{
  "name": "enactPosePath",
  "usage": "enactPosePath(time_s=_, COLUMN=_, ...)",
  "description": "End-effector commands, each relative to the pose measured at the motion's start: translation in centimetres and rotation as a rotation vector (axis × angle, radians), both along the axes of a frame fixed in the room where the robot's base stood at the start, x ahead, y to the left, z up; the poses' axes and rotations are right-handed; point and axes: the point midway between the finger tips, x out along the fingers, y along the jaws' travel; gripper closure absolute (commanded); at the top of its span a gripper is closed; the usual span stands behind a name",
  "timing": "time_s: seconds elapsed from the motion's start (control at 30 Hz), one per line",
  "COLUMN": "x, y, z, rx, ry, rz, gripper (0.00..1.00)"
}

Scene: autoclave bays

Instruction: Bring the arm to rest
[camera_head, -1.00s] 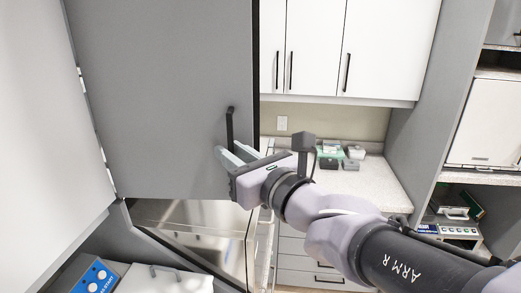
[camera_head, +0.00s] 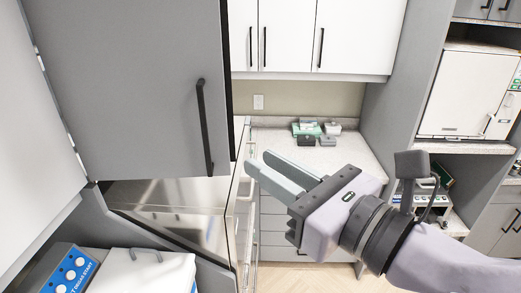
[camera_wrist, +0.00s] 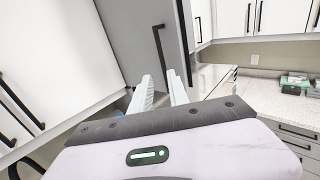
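My gripper (camera_head: 285,172) is in the middle of the head view, in front of the counter and drawers, with its two pale fingers pointing left. The fingers are parted with nothing between them, so it is open and empty. It also shows in the wrist view (camera_wrist: 162,95), its fingers pointing toward the grey cabinet door. The grey door (camera_head: 130,90) stands open at the left, with a black bar handle (camera_head: 204,125). In the head view, the fingers are apart from the handle.
A glossy open panel (camera_head: 243,200) stands below and beside the grey door. A counter (camera_head: 340,165) with small boxes (camera_head: 316,130) is behind my gripper. A white autoclave (camera_head: 465,95) sits in a bay at the right.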

Motion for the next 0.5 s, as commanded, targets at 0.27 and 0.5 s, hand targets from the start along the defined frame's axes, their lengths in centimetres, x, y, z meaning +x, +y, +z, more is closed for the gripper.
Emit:
enactPosePath(time_s=0.27, x=-2.6, y=2.7, z=-14.5, rx=-0.516, ry=-0.041, rz=0.178, gripper=0.79)
enactPosePath(time_s=0.5, x=-7.6, y=-1.3, z=-36.8, rx=-1.579, ry=-0.363, rz=0.71, gripper=0.79)
